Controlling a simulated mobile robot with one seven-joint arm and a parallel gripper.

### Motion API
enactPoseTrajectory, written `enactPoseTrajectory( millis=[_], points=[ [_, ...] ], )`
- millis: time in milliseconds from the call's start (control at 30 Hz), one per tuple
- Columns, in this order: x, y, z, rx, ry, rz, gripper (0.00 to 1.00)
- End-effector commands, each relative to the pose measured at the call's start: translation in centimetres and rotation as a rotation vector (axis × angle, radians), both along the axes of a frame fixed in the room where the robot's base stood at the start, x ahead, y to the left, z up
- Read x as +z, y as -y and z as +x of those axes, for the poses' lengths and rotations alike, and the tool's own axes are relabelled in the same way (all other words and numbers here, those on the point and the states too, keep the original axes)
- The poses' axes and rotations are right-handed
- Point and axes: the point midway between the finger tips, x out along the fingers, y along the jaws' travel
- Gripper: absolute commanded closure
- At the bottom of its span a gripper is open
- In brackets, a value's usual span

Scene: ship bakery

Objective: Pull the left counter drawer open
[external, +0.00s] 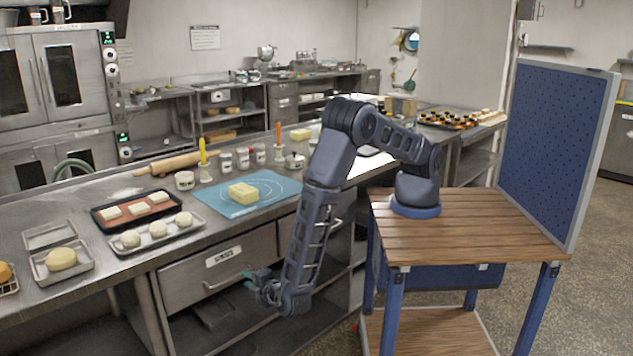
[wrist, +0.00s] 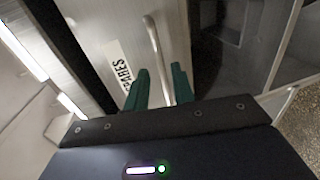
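The left counter drawer (external: 186,284) is a grey metal front under the worktop, with a white label and a bar handle (external: 222,284). It looks flush with the counter. My gripper (external: 252,281) is at the right end of the handle in the external view. In the wrist view, my gripper (wrist: 160,70) has its two green fingers apart, with the drawer handle (wrist: 153,42) running into the space between them. I cannot tell whether either finger touches the bar. The drawer label (wrist: 119,63) shows beside the handle.
The steel worktop (external: 120,270) above carries dough trays, a blue mat (external: 243,207), jars and a rolling pin (external: 176,163). Open shelves lie below and right of the drawer. A wooden-topped blue stand (external: 470,225) is at the right. Floor is free at far right.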

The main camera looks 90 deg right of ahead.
Motion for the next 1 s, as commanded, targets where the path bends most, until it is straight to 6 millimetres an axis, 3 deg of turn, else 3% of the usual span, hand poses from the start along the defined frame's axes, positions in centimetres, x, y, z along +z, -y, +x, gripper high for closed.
enactPoseTrajectory(
  millis=[200,400,800,933,1000],
  points=[
    [-0.7,2.6,2.5,-0.002,0.000,0.000,0.75],
    [-1.1,3.9,3.9,-0.001,0.001,0.001,0.75],
    [-1.2,4.3,4.3,0.000,0.000,0.000,0.75],
    [-1.2,4.3,4.3,0.000,0.000,0.000,0.98],
    [-1.2,4.3,4.3,0.000,0.000,0.000,1.00]
  ],
)
